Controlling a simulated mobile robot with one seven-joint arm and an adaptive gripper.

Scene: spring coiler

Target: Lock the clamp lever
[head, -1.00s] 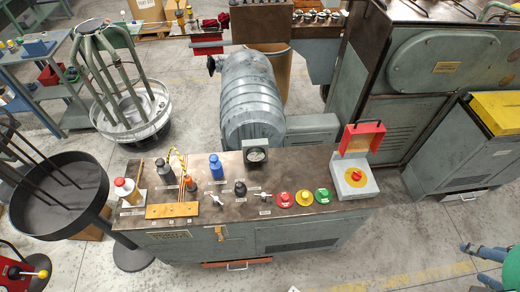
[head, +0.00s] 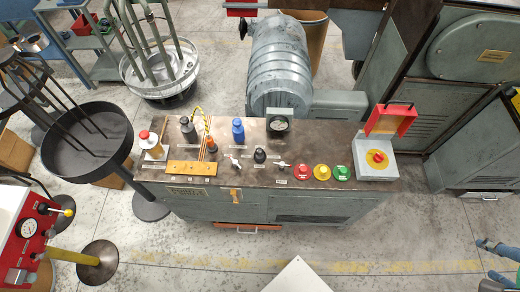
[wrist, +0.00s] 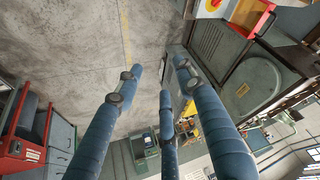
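No clamp lever is labelled clearly enough to read. The fingers are not visible in the head view.
Red, yellow and green buttons (head: 321,172) and a grey box (head: 376,161) with a red hinged guard (head: 390,120) stand at the console's right. A round black tray stand (head: 87,142) is left of it. The floor (head: 190,255) in front is largely clear.

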